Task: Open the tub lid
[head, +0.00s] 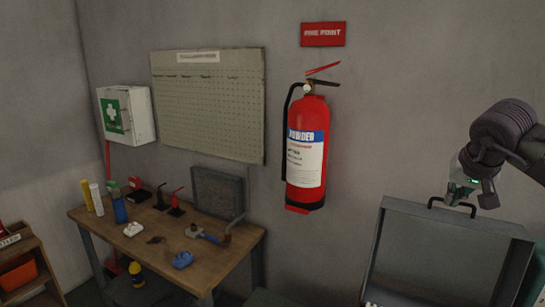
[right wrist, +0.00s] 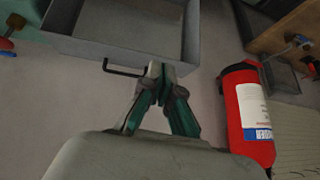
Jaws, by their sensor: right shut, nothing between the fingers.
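The grey tub lid (head: 385,240) stands raised at the lower right of the head view, its hollow inner side facing me. A black bar handle (head: 436,202) sits on its upper edge. In the right wrist view the lid's grey rim (right wrist: 85,47) crosses the top, with the handle (right wrist: 122,71) below it. My right gripper (head: 464,200) is shut and empty beside the handle. Its fingertips (right wrist: 157,76) are close to the handle's right end in the wrist view; I cannot tell if they touch. The tub's body is mostly out of frame. My left gripper is not in view.
A red fire extinguisher (head: 308,150) hangs on the wall left of the lid. A wooden workbench (head: 150,240) with small tools stands at the left. A pegboard (head: 208,110) and a first-aid box (head: 125,115) are on the wall.

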